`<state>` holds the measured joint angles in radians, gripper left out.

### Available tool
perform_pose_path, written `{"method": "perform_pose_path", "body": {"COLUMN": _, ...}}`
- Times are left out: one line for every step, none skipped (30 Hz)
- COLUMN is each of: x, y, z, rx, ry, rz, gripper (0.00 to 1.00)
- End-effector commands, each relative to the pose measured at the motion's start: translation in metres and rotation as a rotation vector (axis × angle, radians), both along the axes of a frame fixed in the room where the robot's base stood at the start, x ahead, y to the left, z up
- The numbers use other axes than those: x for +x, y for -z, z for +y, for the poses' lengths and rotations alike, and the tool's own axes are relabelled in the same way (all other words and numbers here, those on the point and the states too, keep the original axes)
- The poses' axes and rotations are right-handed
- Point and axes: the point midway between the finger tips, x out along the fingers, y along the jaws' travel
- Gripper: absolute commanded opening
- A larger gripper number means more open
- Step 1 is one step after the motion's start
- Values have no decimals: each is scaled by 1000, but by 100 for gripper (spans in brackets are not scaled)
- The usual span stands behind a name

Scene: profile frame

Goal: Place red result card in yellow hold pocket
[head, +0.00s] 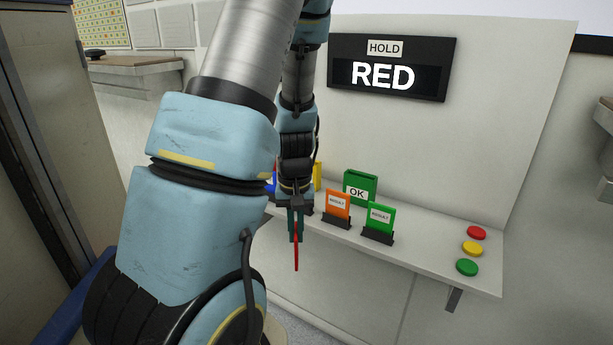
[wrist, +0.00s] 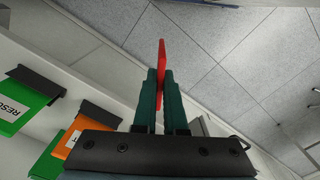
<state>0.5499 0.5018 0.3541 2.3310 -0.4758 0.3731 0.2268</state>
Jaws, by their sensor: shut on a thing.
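My gripper (head: 296,226) is shut on the red result card (head: 297,257), which hangs edge-on below the fingers, in front of the shelf's front edge. In the wrist view the red card (wrist: 161,60) stands out between the two dark green fingers (wrist: 159,100). The yellow pocket (head: 317,176) shows only as a yellow strip at the back of the shelf, mostly hidden behind my arm. The card is apart from it, nearer to me. The wall display (head: 387,67) reads HOLD and RED.
On the shelf (head: 440,262) stand an orange result card (head: 338,204) and a green result card (head: 380,217) in black holders. A green OK pocket (head: 360,187) is behind them. A blue item (head: 270,184) is partly hidden. Red, yellow and green buttons (head: 473,248) are at the right end.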

Motion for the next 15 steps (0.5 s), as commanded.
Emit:
{"method": "perform_pose_path", "body": {"x": 12, "y": 7, "z": 14, "rx": 1, "ry": -13, "rz": 1, "gripper": 0}}
{"method": "perform_pose_path", "body": {"x": 18, "y": 11, "z": 21, "rx": 1, "ry": -13, "rz": 2, "gripper": 0}}
{"method": "perform_pose_path", "body": {"x": 26, "y": 16, "z": 28, "rx": 1, "ry": -13, "rz": 1, "gripper": 0}}
{"method": "perform_pose_path", "body": {"x": 32, "y": 20, "z": 35, "rx": 1, "ry": -14, "rz": 1, "gripper": 0}}
{"method": "perform_pose_path", "body": {"x": 38, "y": 23, "z": 41, "rx": 0, "ry": -15, "rz": 1, "gripper": 0}}
{"method": "perform_pose_path", "body": {"x": 46, "y": 27, "z": 48, "rx": 1, "ry": -14, "rz": 1, "gripper": 0}}
{"method": "perform_pose_path", "body": {"x": 51, "y": 30, "z": 53, "rx": 1, "ry": -15, "rz": 1, "gripper": 0}}
{"method": "perform_pose_path", "body": {"x": 56, "y": 34, "z": 59, "rx": 1, "ry": -16, "rz": 1, "gripper": 0}}
{"method": "perform_pose_path", "body": {"x": 63, "y": 37, "z": 65, "rx": 1, "ry": -15, "rz": 1, "gripper": 0}}
{"method": "perform_pose_path", "body": {"x": 68, "y": 40, "z": 70, "rx": 0, "ry": -17, "rz": 1, "gripper": 0}}
{"method": "perform_pose_path", "body": {"x": 73, "y": 44, "z": 75, "rx": 0, "ry": -18, "rz": 1, "gripper": 0}}
{"method": "perform_pose_path", "body": {"x": 79, "y": 47, "z": 81, "rx": 0, "ry": -19, "rz": 1, "gripper": 0}}
{"method": "perform_pose_path", "body": {"x": 83, "y": 49, "z": 85, "rx": 0, "ry": -18, "rz": 1, "gripper": 0}}
{"method": "perform_pose_path", "body": {"x": 87, "y": 52, "z": 90, "rx": 0, "ry": -19, "rz": 1, "gripper": 0}}
{"method": "perform_pose_path", "body": {"x": 91, "y": 54, "z": 94, "rx": 0, "ry": -18, "rz": 1, "gripper": 0}}
